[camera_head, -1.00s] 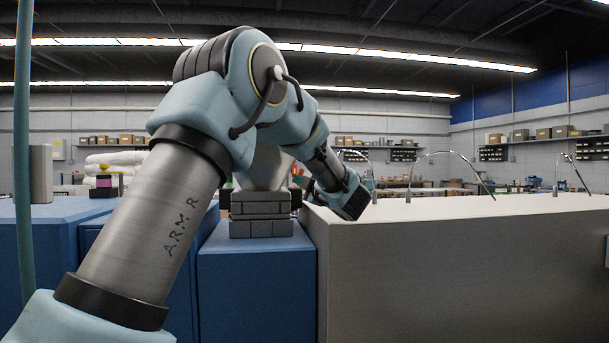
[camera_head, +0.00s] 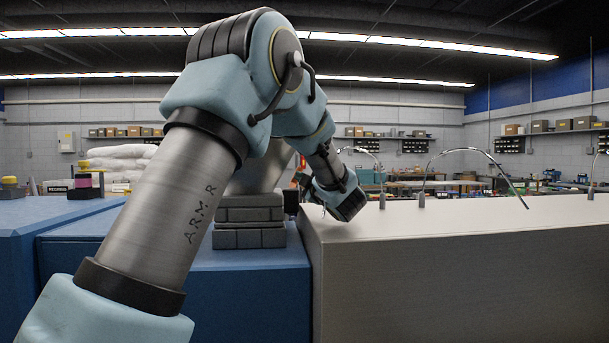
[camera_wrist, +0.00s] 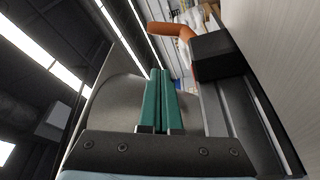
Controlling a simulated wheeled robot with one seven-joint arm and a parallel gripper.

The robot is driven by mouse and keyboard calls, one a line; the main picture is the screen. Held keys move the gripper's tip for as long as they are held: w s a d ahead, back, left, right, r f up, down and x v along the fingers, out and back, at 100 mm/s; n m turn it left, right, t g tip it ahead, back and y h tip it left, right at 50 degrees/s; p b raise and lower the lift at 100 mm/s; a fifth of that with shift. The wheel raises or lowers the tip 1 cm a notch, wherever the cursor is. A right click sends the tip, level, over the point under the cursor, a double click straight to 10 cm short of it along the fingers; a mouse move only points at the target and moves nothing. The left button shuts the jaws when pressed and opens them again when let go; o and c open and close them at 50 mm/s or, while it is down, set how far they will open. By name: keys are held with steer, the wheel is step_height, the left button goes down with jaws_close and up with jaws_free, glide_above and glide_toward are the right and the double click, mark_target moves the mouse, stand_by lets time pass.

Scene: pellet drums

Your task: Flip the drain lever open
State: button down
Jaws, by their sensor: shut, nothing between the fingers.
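In the wrist view, my gripper (camera_wrist: 159,72) shows as two green fingers pressed together with nothing between them. An orange lever (camera_wrist: 168,29) lies just past and to the right of the fingertips, its bent end pointing left. It joins a black block (camera_wrist: 218,54) on a dark rail at the right. The fingers look apart from the lever, though depth is hard to judge. In the head view, the end of my arm hangs over the near left corner of the pale counter, and the fingertips cannot be made out. A small orange-red spot shows behind the arm; I cannot tell if it is the lever.
A grey tapered body (camera_head: 258,174) stands on stacked grey blocks (camera_head: 249,226) on a blue cabinet (camera_head: 255,290), partly hidden by my arm. The pale counter (camera_head: 460,235) with curved taps (camera_head: 422,200) fills the right. White sacks (camera_head: 122,158) lie at the back left.

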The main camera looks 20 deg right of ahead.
mark_target(295, 181)
steer(key=w+p, duration=0.1)
steer(key=w, duration=0.1)
steer(key=w+r+p, duration=0.1)
steer(key=w, duration=0.1)
steer(key=w+a+p, duration=0.1)
steer(key=w, duration=0.2)
steer(key=shift+r, duration=0.2)
steer(key=shift+w+d+f+p, duration=0.2)
steer(key=shift+w+d+p, duration=0.3)
steer(key=shift+w+p, duration=0.1)
steer(key=shift+w+d+f, duration=0.15)
steer(key=shift+d+f, duration=0.1)
steer(key=shift+d, duration=0.05)
steer(key=shift+f, duration=0.1)
